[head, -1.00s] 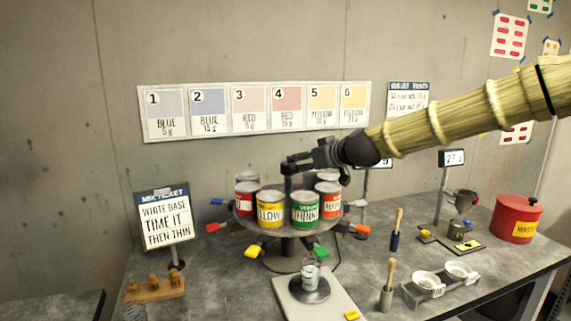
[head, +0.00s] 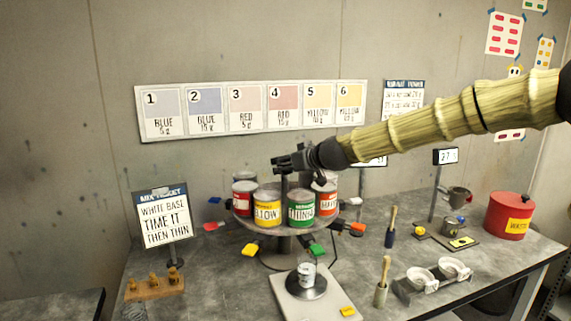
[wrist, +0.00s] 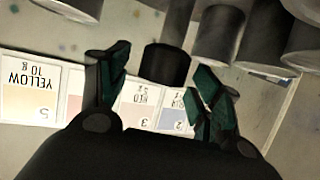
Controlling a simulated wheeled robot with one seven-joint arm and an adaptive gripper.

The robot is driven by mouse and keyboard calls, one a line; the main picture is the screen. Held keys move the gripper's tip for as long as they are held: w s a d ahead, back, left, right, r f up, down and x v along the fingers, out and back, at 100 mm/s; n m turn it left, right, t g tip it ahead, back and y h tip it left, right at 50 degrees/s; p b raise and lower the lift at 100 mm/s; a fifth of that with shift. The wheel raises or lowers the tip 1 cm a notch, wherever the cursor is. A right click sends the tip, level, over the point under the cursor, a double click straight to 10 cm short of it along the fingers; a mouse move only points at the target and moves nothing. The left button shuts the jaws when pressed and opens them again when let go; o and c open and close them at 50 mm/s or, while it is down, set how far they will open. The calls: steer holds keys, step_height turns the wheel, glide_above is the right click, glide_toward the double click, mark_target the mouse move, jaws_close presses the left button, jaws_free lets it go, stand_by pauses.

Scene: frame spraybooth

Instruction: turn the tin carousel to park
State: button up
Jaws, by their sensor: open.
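The tin carousel (head: 285,228) is a round grey turntable on a stand, bearing several tins. A yellow-labelled tin (head: 268,210) and a green-labelled tin (head: 301,209) face front, with red-labelled tins at the sides. Coloured tabs, such as a yellow one (head: 250,249) and a green one (head: 317,249), stick out below the rim. My gripper (head: 276,166) is open above the tins near the dark centre post. In the wrist view its fingers (wrist: 160,85) stand either side of a dark cylinder (wrist: 165,64), apparently the post's top. Contact cannot be told.
A scale (head: 313,296) with a small cup stands in front of the carousel. A ticket sign (head: 163,217) is at left, a brush (head: 382,280) and white bowls (head: 420,277) at right. A red waste can (head: 508,216) stands far right. The swatch board (head: 250,110) hangs behind.

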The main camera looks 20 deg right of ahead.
steer(key=shift+x, duration=0.9)
jaws_close()
steer(key=shift+a, duration=0.1)
